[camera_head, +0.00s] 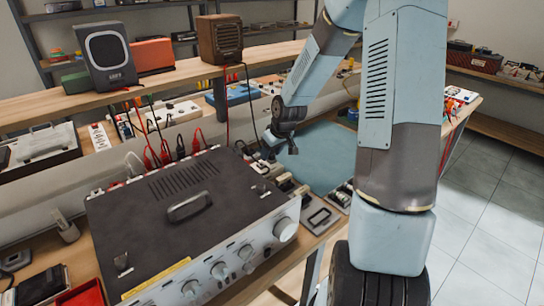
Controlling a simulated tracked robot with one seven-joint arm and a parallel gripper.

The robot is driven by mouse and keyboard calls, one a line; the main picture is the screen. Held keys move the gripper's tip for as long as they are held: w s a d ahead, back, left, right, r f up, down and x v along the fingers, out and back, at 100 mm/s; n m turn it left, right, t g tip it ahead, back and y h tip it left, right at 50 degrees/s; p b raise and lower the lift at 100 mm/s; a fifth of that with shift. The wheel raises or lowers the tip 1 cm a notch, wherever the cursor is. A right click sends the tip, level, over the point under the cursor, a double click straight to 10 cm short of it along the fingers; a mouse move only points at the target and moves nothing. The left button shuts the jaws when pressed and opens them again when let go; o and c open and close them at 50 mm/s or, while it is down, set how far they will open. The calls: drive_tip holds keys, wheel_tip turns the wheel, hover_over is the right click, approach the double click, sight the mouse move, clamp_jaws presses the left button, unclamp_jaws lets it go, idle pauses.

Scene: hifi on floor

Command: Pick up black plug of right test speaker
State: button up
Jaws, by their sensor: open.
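The right test speaker, a brown box (220,38), stands on the wooden shelf above the bench. A red and a black cable hang from it; the black cable (249,105) runs down to the bench left of my gripper. Its black plug cannot be told apart clearly among the small dark parts near the cable's lower end. A black plug (181,148) stands among red plugs behind the amplifier (185,225); I cannot tell which speaker it belongs to. My gripper (282,146) is open, pointing down above the bench behind the amplifier, with nothing visible between its fingers.
The left test speaker (105,55), dark with a pale ring, stands on the shelf (170,77). A blue-green mat (325,160) lies right of my gripper. Small connectors crowd the amplifier's right rear. The shelf edge passes behind my arm. Tiled floor (490,215) is open at right.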

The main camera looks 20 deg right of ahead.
drive_tip(key=shift+c, duration=0.5)
clamp_jaws()
